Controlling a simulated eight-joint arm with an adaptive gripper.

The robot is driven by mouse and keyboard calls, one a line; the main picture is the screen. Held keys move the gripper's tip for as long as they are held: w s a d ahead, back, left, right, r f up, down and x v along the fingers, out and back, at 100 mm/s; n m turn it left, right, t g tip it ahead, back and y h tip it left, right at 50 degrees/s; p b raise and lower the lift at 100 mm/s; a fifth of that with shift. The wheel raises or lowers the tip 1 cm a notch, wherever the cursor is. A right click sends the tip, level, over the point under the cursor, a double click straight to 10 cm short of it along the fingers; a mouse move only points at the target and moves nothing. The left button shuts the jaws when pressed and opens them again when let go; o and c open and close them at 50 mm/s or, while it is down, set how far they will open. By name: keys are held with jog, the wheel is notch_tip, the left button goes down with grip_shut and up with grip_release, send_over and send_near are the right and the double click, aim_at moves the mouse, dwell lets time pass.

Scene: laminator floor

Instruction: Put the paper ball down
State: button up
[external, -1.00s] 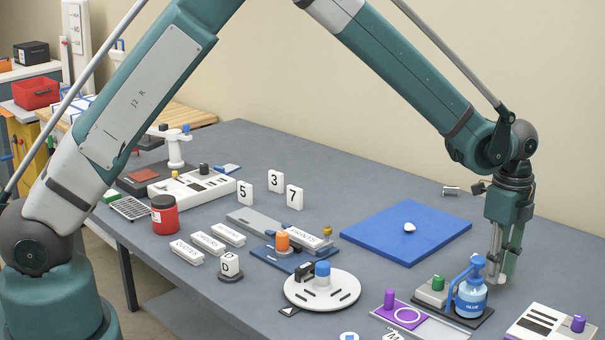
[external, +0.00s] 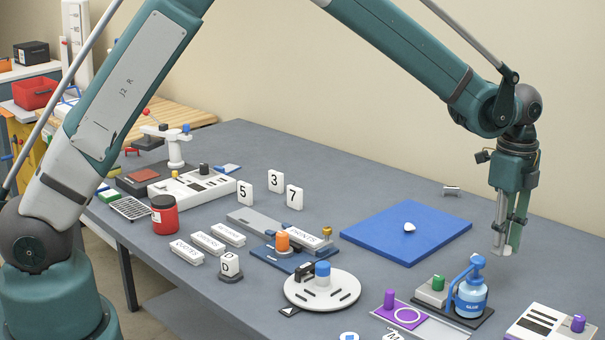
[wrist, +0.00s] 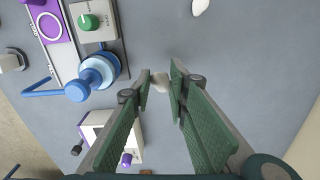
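My gripper (external: 503,251) hangs over the grey table, to the right of the blue mat and behind the glue bottle. In the external view the ball is hard to make out at the fingertips. The fingertips look clear of the table.
A blue mat (external: 375,243) bears a white lump (external: 409,227). A whitish lump (wrist: 200,6) shows at the wrist view's top edge. The blue glue bottle (external: 471,297) and green-knobbed box (external: 433,292) stand close by. A purple-knobbed white box (external: 548,325) is in front. Bare table lies around the gripper.

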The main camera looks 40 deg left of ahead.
aim_at(409, 211)
jog(key=shift+a, duration=0.1)
dwell(0.3)
jog(key=w+a, duration=0.4)
jog(key=a, duration=0.7)
jog(key=w+a+r+m+p, duration=0.1)
jog(key=w+a, duration=0.3)
jog(key=a, duration=0.7)
jog(key=w+a+r+m, duration=0.1)
jog(key=w+a, duration=0.3)
jog(key=a, duration=0.7)
jog(key=shift+w+a+p, duration=0.2)
jog(key=shift+a+p, duration=0.1)
jog(key=shift+p, duration=0.1)
jog(key=shift+f, duration=0.15)
jog(key=shift+f, duration=3.05)
jog(key=shift+f, duration=1.85)
jog(key=shift+f+b, duration=0.2)
jog(key=shift+b, duration=0.2)
